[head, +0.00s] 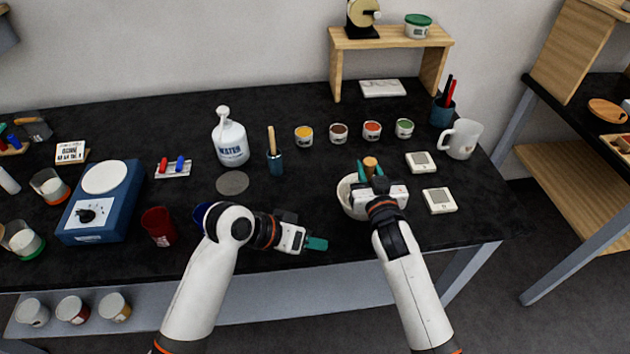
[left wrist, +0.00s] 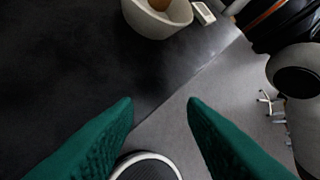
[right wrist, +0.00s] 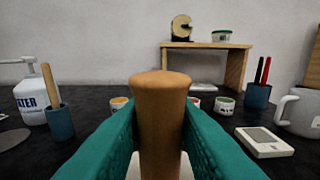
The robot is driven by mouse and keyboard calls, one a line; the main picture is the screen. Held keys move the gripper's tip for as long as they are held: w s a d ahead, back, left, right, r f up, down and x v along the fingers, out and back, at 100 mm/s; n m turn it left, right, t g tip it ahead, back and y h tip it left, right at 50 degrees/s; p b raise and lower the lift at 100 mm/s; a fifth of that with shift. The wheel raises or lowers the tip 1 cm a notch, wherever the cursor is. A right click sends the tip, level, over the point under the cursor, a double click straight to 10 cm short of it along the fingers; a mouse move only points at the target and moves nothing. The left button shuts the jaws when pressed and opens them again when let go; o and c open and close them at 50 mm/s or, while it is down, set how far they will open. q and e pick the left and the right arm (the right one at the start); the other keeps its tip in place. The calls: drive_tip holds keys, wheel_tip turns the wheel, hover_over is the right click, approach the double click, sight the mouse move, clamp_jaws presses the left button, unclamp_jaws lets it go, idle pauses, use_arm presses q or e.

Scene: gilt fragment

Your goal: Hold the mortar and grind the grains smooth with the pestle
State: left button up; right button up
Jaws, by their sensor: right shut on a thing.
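The white mortar (head: 346,193) stands on the black table, partly hidden behind my right gripper. It also shows at the top of the left wrist view (left wrist: 150,22). The wooden pestle (right wrist: 160,115) is upright between the green fingers of my right gripper (head: 367,172), which is shut on it. Its rounded top shows in the head view (head: 370,163), above the mortar. My left gripper (head: 316,244) is near the table's front edge, left of the mortar and apart from it. In the left wrist view its fingers (left wrist: 160,112) are spread with nothing between them. The grains are hidden.
Several small pigment cups (head: 338,132) stand behind the mortar. Two white devices (head: 439,200) and a white mug (head: 460,139) are to its right. A water bottle (head: 230,140) and a blue pot with a brush (head: 275,161) stand left. Bare table lies between the left gripper and mortar.

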sight(341, 201)
use_arm(q)
drive_tip(key=w+d+r+n+y, duration=0.2)
drive_tip(key=w+r+n, duration=0.4)
drive_tip(key=w+n, duration=0.45)
drive_tip(key=x, duration=1.2)
drive_tip(key=shift+s+d, duration=0.1)
drive_tip(key=shift+s, duration=0.1)
drive_tip(key=shift+c, duration=0.2)
clamp_jaws()
